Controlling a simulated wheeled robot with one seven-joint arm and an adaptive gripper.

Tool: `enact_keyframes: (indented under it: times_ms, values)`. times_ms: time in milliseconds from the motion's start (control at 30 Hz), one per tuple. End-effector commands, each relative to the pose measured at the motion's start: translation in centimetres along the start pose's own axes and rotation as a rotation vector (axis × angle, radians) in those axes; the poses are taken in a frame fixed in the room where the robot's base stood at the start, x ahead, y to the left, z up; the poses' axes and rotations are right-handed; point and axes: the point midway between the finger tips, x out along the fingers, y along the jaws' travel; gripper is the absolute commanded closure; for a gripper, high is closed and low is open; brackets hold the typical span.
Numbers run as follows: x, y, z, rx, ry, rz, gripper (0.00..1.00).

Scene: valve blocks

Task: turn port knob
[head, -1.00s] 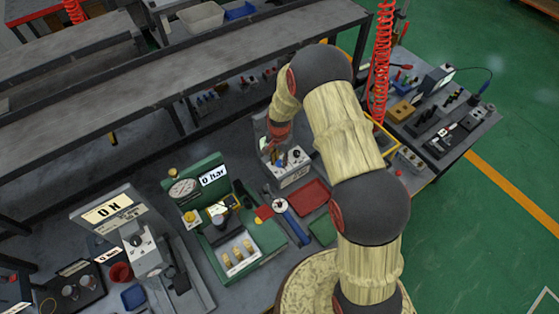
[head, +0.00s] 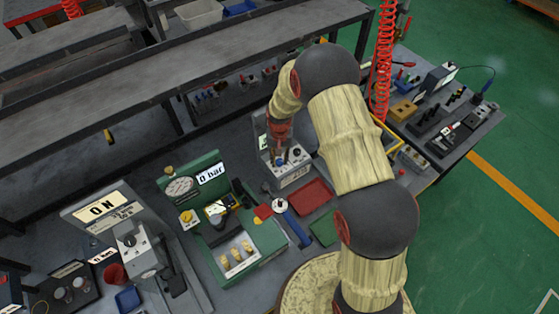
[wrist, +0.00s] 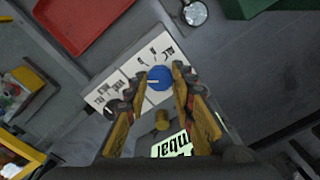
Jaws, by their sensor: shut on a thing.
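A white valve block (head: 294,175) stands on the bench, with my gripper (head: 279,158) reaching down over it. In the wrist view, a round blue knob (wrist: 160,77) with a white pointer line sits on the block's white labelled face (wrist: 128,75). My gripper (wrist: 161,84) is shut on the blue knob, one finger at each side. A black knob (wrist: 112,110) is left of the fingers, and it also shows in the head view (head: 297,152). Which label marks the port is too small to read.
A red tray (head: 311,196) lies in front of the block and also shows in the wrist view (wrist: 75,22). A green gauge station (head: 247,262) with a "0 bar" display stands to the left. A blue-handled tool (head: 294,228) lies between.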

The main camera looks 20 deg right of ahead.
Motion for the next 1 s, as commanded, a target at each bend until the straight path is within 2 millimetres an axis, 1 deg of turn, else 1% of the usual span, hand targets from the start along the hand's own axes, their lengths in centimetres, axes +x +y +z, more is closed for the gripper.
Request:
enact_keyframes:
  times_ms: [300, 767, 800, 1000]
  values:
    - [-0.03, -0.02, -0.08, -0.096, 0.002, -0.001, 1.0]
    - [-0.07, -0.03, -0.08, -0.107, 0.002, 0.0, 1.0]
    - [-0.07, -0.03, -0.08, -0.107, 0.002, 0.0, 0.73]
    - [-0.05, -0.01, -0.05, -0.106, 0.001, 0.0, 0.62]
